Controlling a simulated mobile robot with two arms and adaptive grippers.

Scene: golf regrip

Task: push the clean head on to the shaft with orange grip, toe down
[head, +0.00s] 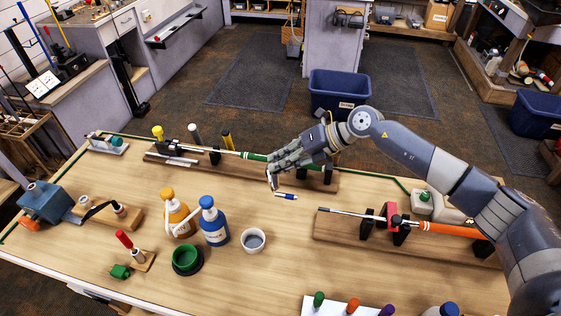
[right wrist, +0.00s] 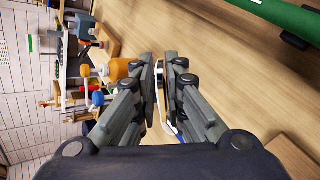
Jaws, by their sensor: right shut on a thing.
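The shaft with orange grip (head: 440,229) lies in dark stands and a red clamp on the near-right wooden board. Its bare silver end (head: 340,211) points left and carries no head. My right gripper (head: 274,167) is over the table's far side, beside the green-gripped club, up and left of that bare end. It is shut on a small thin greyish piece (head: 272,182), apparently the head, mostly hidden by the fingers; its toe direction cannot be told. The right wrist view shows the fingers (right wrist: 167,70) close together around a narrow pale edge. My left gripper is not in view.
A club with green grip (head: 251,156) lies on the far board. An orange bottle (head: 175,214), a blue bottle (head: 214,226) and a cup (head: 253,240) stand mid-table. The table between cup and near board is clear.

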